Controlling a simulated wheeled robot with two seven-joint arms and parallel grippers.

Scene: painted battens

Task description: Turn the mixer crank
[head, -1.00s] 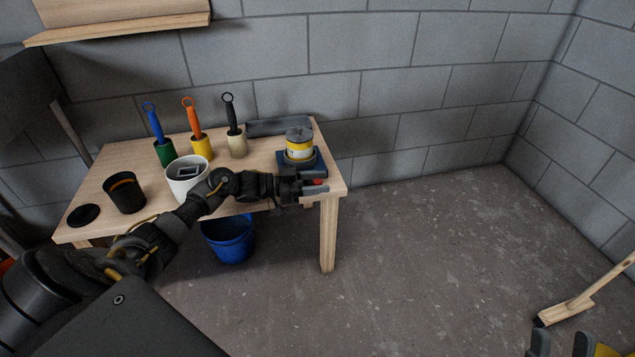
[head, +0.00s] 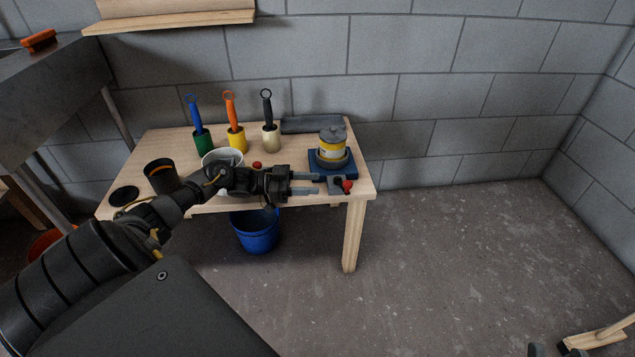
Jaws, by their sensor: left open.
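The mixer stands at the right end of the wooden table, a yellow-banded can with a grey lid (head: 333,143) on a blue base (head: 345,170). Its crank shows at the front of the base as a grey piece with a red knob (head: 347,186). My left gripper (head: 318,183) is open and points right, its fingertips just left of the knob; I cannot tell whether they touch the grey piece. Nothing shows between its fingers.
Blue, orange and black-handled brushes stand in a green (head: 203,141), a yellow (head: 237,140) and a cream holder (head: 271,138). A white pot (head: 222,157), partly behind my arm, and a black cup (head: 160,176) are further left. A blue bucket (head: 256,231) is under the table.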

